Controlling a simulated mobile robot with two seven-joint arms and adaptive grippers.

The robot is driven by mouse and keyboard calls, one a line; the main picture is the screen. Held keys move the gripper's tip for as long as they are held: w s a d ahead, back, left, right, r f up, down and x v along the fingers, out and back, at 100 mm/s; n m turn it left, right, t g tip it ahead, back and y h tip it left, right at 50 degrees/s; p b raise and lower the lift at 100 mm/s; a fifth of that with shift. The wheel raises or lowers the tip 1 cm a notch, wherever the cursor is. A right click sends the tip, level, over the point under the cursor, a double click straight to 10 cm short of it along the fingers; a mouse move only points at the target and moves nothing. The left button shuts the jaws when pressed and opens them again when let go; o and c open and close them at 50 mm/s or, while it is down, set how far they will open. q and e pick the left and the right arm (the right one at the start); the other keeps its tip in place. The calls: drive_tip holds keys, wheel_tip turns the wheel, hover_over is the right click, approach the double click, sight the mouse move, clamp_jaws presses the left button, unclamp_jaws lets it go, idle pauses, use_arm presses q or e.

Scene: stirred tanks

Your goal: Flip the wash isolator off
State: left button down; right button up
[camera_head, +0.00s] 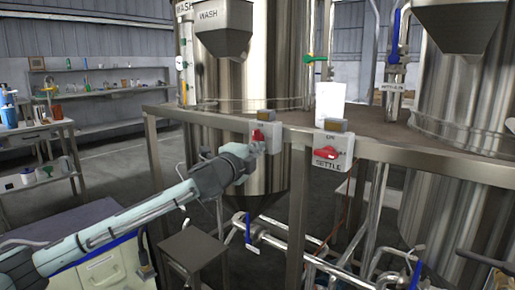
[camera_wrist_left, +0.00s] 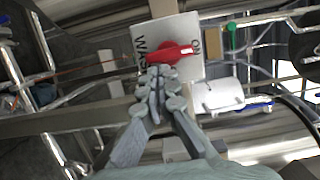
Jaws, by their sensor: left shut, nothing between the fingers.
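The wash isolator is a pale box (camera_head: 274,131) on the steel rail, with a red rotary handle (camera_head: 258,135). In the left wrist view its box (camera_wrist_left: 178,30) bears WASH and ON lettering, and the red handle (camera_wrist_left: 172,52) lies along the line towards ON. My left gripper (camera_head: 256,149) is just in front of the lower part of this box. In the wrist view its fingers (camera_wrist_left: 157,78) are shut and empty, close to the handle's lower edge; I cannot tell whether they touch it. My right gripper is not in view.
A second isolator box (camera_head: 340,163), labelled SETTLE, has a red handle (camera_head: 326,153) lying crosswise and sits right of the wash one. The steel rail (camera_head: 400,150) runs along both. Large tanks (camera_head: 460,110) and pipes stand behind. A small dark table (camera_head: 193,248) stands below my arm.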

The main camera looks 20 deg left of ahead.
use_arm(q)
drive_tip(key=shift+a+f+m, duration=0.1)
drive_tip(key=shift+m, duration=0.3)
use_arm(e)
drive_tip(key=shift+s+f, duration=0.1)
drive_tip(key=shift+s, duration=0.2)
use_arm(q)
drive_tip(key=shift+f+m, duration=0.1)
drive_tip(key=shift+m, duration=0.2)
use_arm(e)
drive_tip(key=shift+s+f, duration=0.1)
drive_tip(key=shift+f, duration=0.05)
